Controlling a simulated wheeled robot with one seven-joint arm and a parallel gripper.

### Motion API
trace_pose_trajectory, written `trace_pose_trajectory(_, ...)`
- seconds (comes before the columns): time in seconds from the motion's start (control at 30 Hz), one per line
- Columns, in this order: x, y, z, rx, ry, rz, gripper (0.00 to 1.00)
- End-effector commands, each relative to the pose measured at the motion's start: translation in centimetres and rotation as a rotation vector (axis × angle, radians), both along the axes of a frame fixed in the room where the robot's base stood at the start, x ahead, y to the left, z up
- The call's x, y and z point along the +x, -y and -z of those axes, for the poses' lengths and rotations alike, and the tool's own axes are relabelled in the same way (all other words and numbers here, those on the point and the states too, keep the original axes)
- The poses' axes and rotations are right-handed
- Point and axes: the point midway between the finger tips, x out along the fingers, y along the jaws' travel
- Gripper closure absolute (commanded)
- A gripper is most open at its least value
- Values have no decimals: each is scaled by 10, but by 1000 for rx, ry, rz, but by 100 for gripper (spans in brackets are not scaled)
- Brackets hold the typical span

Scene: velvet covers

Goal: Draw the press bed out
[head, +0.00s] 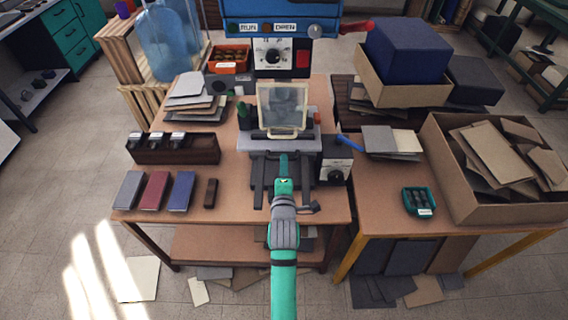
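The press (280,20) is a blue machine at the back middle of the table, with RUN and OPEN marks and a dial panel below. The press bed (255,144) is a grey plate under it, with a pale bar handle (282,134) along its front. A cream-framed clear panel (282,108) stands above the bed. Dark rails (259,183) reach from the bed towards me. My gripper (284,160) is in front of the bed, over the rails and just short of the handle. Its fingers are seen from behind and are too small to tell open from shut.
Left on the table are a dark rack (174,150), several small books (153,190) and grey sheets (190,98). A black control box (335,170) stands right of the rails. A side table holds a carton of boards (494,165) and a teal tray (419,202).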

Motion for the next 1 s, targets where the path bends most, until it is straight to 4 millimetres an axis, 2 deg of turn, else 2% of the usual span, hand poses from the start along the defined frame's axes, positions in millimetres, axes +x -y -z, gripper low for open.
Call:
trace_pose_trajectory(0.2, 19, 0, 4, 0, 0, 0, 71)
trace_pose_trajectory(0.53, 21, 0, 5, 0, 0, 0, 71)
trace_pose_trajectory(0.57, 21, 0, 5, 0, 0, 0, 75)
trace_pose_trajectory(0.67, 21, 0, 5, 0, 0, 0, 99)
trace_pose_trajectory(1.0, 20, -1, 5, 0, -1, -2, 100)
